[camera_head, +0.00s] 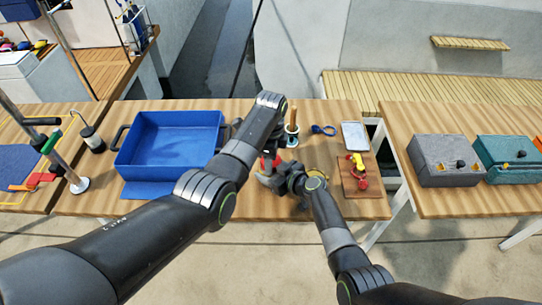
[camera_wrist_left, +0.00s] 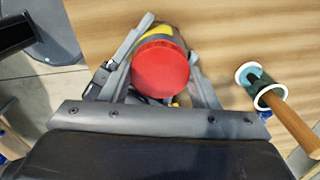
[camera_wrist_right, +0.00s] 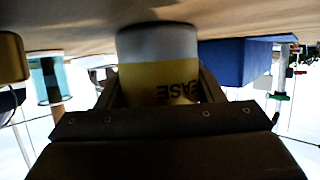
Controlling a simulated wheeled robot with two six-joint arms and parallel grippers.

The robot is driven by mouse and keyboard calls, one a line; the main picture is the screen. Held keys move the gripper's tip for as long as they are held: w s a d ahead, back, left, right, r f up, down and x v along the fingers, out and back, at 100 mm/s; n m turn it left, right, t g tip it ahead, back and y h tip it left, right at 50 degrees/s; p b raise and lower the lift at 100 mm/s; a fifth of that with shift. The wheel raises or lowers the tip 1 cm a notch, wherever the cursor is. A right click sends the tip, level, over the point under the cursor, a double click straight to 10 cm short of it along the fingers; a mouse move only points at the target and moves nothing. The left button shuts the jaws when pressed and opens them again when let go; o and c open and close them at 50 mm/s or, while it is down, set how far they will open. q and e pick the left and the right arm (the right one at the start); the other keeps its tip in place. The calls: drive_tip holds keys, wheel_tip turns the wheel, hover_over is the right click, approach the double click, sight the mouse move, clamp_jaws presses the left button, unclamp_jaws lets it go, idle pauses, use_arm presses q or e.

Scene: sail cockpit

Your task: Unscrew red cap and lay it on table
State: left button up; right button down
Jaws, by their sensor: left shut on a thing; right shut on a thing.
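The red cap (camera_wrist_left: 161,68) fills the middle of the left wrist view, above a container with a yellow band. A small part of the cap (camera_head: 268,162) shows in the head view beneath my left arm. My left gripper (camera_wrist_left: 162,62) is shut on the cap from above. The grease container (camera_wrist_right: 158,65), grey-white with a yellow label, stands upright on the wooden table (camera_head: 235,196). My right gripper (camera_wrist_right: 157,88) is shut around its labelled side. I cannot tell whether the cap still touches the container's top.
A blue bin (camera_head: 170,145) stands left on the table. A wood-handled tool in a round holder (camera_head: 292,130) stands just behind the grippers.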

use_arm(q)
drive_tip(key=o, duration=1.1)
drive_tip(key=shift+r, duration=0.1)
wheel_tip(320, 180, up, 4)
drive_tip(key=shift+r, duration=0.15)
drive_tip(key=shift+c, duration=0.4)
wheel_tip(320, 180, up, 3)
drive_tip(key=m, duration=0.6)
drive_tip(key=shift+r, duration=0.2)
drive_tip(key=shift+f+m, duration=0.35)
drive_tip(key=shift+m, duration=0.05)
drive_tip(key=shift+f, duration=3.6)
drive_tip(key=shift+c, duration=0.3)
